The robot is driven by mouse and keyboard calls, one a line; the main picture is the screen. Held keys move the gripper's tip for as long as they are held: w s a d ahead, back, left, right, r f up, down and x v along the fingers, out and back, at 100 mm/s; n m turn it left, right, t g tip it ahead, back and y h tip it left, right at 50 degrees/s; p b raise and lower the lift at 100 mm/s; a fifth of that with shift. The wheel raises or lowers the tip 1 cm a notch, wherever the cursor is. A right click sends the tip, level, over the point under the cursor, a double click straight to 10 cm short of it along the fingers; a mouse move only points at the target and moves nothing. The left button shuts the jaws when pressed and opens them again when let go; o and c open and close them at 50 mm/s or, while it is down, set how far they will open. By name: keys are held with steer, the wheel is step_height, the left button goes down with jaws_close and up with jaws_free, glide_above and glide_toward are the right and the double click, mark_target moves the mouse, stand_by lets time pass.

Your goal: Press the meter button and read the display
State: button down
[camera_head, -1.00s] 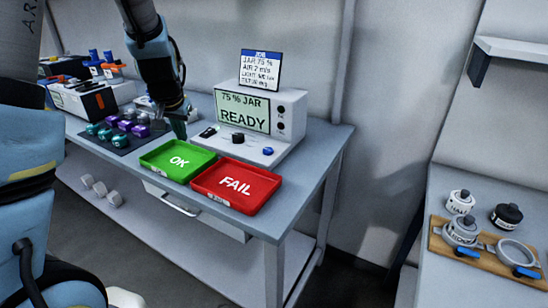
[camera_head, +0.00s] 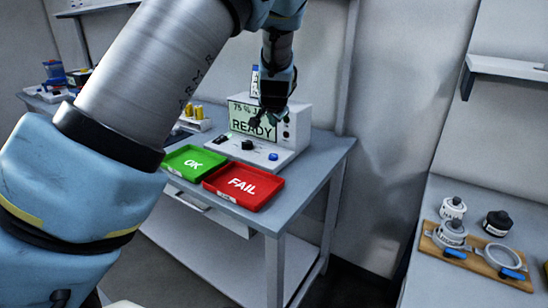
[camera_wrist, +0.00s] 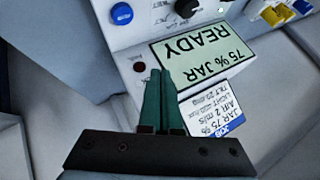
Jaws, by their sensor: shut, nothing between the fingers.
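The meter (camera_head: 303,128) is a pale box with a sloping base on the bench. Its green display (camera_head: 240,115) reads "75 % JAR READY"; it shows upside down in the wrist view (camera_wrist: 205,50). A blue button (camera_head: 273,156) and a black knob (camera_head: 247,145) sit on the base. The blue button (camera_wrist: 122,14) is at the top of the wrist view, beyond my fingertips. My gripper (camera_head: 258,122) is in front of the meter's upper part, partly covering the display. Its green fingers (camera_wrist: 160,72) are together and empty. A small dark red round part (camera_wrist: 139,67) lies just left of the tips.
A green OK tray (camera_head: 193,162) and red FAIL tray (camera_head: 243,186) lie in front. A holder with yellow parts (camera_head: 197,113) stands left. Jars and a clamp are on the right table (camera_head: 470,195).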

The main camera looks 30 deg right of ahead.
steer(key=shift+f, duration=0.1)
steer(key=b, duration=0.6)
glide_above(273, 157)
step_height(273, 157, down, 7)
steer(key=shift+s+a+r, duration=0.1)
steer(key=shift+s+r, duration=0.05)
steer(key=shift+r, duration=0.05)
steer(key=shift+f+b, duration=0.8)
steer(key=shift+f, duration=0.3)
stand_by(0.7)
steer(key=shift+f, duration=0.35)
steer(key=shift+f+b, duration=0.35)
steer(key=shift+f, duration=0.15)
stand_by(0.8)
steer(key=shift+r, duration=0.15)
steer(key=shift+r+p, duration=0.8)
steer(key=shift+p, duration=0.05)
